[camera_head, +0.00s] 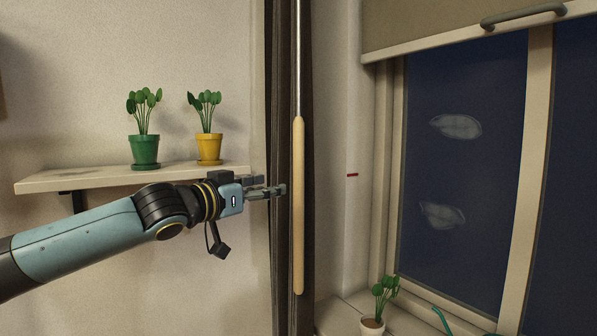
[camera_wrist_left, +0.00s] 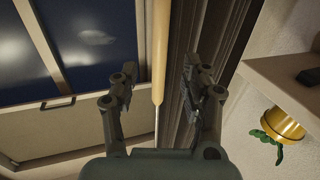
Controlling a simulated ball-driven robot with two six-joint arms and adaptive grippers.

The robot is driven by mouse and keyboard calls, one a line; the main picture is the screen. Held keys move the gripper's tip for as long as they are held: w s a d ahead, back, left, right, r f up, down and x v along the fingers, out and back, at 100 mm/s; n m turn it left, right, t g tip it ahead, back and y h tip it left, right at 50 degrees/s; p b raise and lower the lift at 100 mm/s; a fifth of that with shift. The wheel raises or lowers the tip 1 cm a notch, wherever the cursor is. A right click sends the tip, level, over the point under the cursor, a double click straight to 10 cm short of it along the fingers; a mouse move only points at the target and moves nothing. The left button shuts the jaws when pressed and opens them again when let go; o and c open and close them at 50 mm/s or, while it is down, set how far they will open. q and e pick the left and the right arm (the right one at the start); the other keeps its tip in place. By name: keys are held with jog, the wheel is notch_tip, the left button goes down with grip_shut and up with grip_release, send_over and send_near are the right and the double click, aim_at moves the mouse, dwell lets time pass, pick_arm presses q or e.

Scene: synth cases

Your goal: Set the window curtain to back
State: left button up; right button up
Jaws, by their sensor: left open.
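The dark curtain (camera_head: 280,80) hangs gathered in a narrow bunch at the left of the window; its folds also show in the wrist view (camera_wrist_left: 208,30). A pale wooden wand (camera_head: 298,205) hangs upright from a thin metal rod in front of it. My left gripper (camera_head: 280,188) is open and empty, its fingertips just left of the wand's middle in the head view. In the left wrist view the wand (camera_wrist_left: 160,45) appears between the two spread fingers (camera_wrist_left: 158,75), with no visible contact. My right gripper is not in view.
A shelf (camera_head: 95,178) with a green pot (camera_head: 144,150) and a yellow pot (camera_head: 209,148) is behind my left arm. A blind (camera_head: 420,25) with a handle covers the window top. A small red mark (camera_head: 352,175) is right of the wand. A potted plant (camera_head: 373,326) stands on the sill.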

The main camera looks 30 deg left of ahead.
aim_at(296, 184)
pick_arm(q)
jog(key=w, duration=0.7)
jog(key=w+d, duration=0.1)
jog(key=w, duration=0.3)
jog(key=shift+s+a, duration=0.1)
jog(key=shift+c, duration=0.4)
grip_shut()
jog(key=shift+w+f, duration=0.2)
jog(key=shift+w, duration=0.1)
